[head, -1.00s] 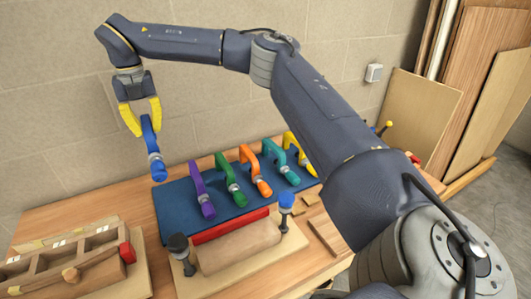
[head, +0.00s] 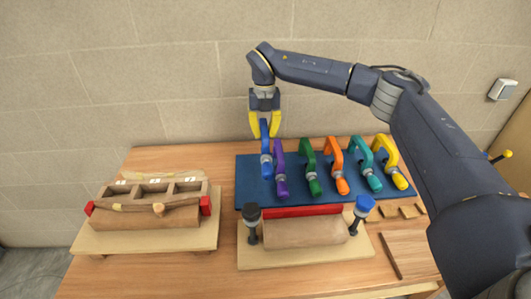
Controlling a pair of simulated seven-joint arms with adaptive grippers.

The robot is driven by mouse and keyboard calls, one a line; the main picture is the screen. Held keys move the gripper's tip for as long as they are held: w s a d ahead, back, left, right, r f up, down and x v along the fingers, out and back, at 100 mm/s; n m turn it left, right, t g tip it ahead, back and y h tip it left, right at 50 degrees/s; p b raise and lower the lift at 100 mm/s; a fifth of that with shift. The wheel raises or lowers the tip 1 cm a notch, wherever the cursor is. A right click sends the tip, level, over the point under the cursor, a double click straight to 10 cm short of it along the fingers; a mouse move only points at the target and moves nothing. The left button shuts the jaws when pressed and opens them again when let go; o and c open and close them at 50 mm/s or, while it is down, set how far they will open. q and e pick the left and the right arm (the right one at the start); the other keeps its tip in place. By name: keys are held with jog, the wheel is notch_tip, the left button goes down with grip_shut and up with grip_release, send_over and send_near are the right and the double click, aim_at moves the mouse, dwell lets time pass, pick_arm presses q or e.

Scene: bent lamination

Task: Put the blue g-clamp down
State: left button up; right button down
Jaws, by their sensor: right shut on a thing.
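The blue g-clamp (head: 265,155) hangs upright in the yellow fingers of my right gripper (head: 265,127), which is shut on its upper part. The clamp is at the left end of the blue mat (head: 246,193), just left of the purple g-clamp (head: 281,175). I cannot tell whether its lower end touches the mat. My left gripper is not in view.
Green (head: 309,170), orange (head: 336,168), teal (head: 364,165) and yellow (head: 391,162) clamps stand in a row on the mat. In front is a wooden form (head: 305,232) with two upright clamps. Another form (head: 150,208) sits left. Bare bench (head: 190,158) lies behind it.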

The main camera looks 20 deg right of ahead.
jog(key=shift+f, duration=4.45)
jog(key=shift+f, duration=0.15)
jog(key=c, duration=1.6)
grip_release()
notch_tip(320, 180, up, 12)
jog(key=shift+r, duration=0.1)
